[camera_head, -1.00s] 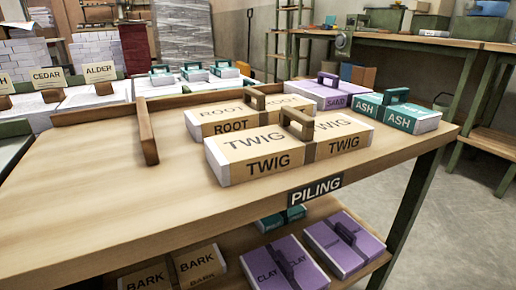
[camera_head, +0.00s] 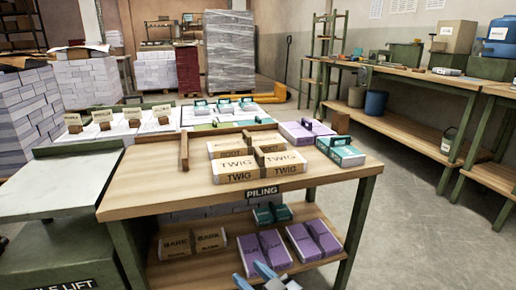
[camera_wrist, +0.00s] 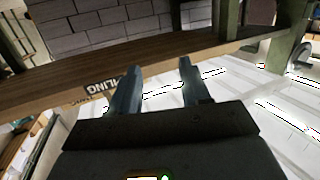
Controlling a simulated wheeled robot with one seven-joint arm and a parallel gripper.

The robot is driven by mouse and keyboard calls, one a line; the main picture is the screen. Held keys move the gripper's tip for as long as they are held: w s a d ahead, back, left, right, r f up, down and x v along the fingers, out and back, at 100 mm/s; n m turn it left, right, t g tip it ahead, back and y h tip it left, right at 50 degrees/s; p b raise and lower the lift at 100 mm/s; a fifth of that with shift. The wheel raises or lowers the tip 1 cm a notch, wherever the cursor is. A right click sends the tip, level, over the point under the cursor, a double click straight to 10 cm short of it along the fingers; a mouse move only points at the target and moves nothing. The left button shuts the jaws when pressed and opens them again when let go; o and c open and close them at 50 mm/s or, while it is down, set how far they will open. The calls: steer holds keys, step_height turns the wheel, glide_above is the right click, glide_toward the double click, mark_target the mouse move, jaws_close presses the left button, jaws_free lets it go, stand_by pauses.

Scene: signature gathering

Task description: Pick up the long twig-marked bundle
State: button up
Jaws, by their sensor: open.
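The long twig bundle (camera_head: 236,172) lies flat on the piling table (camera_head: 150,190), near its front edge above the PILING label. It is tan with white ends, a dark middle band and a brown upright handle (camera_head: 259,156). My gripper (camera_head: 264,270) shows at the bottom of the head view, in front of the table and lower than its top, well apart from the bundle. In the wrist view my gripper (camera_wrist: 158,72) has its two fingers spread with nothing between them. The bundle cannot be made out in the wrist view.
A root bundle (camera_head: 226,148) lies just behind the twig bundle. A purple bundle (camera_head: 297,134) and teal ash bundle (camera_head: 345,155) lie to the right. A wooden divider (camera_head: 184,152) stands left. The shelf below holds bark and purple clay bundles. The tabletop's left part is clear.

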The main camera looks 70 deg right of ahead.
steer(key=w+d+r+m+g+h+p, duration=0.1)
steer(key=w+d+r+m+h+p, duration=0.2)
steer(key=d+r, duration=0.6)
steer(key=m+g+h+p, duration=0.2)
steer(key=h+p, duration=0.1)
steer(key=p, duration=0.3)
glide_toward(259, 151)
steer(key=shift+w+d+f, duration=0.25)
steer(key=shift+w+d, duration=0.25)
steer(key=shift+w, duration=0.25)
steer(key=shift+w+d+r, duration=0.1)
steer(key=shift+w+d, duration=0.2)
steer(key=shift+d, duration=0.3)
steer(key=shift+w+d+r, duration=0.1)
steer(key=shift+w+d, duration=0.15)
steer(key=shift+d, duration=0.35)
steer(key=shift+p+x, duration=0.7)
steer(key=shift+x, duration=2.25)
steer(key=shift+a, duration=0.1)
steer(key=shift+c, duration=0.5)
jaws_close()
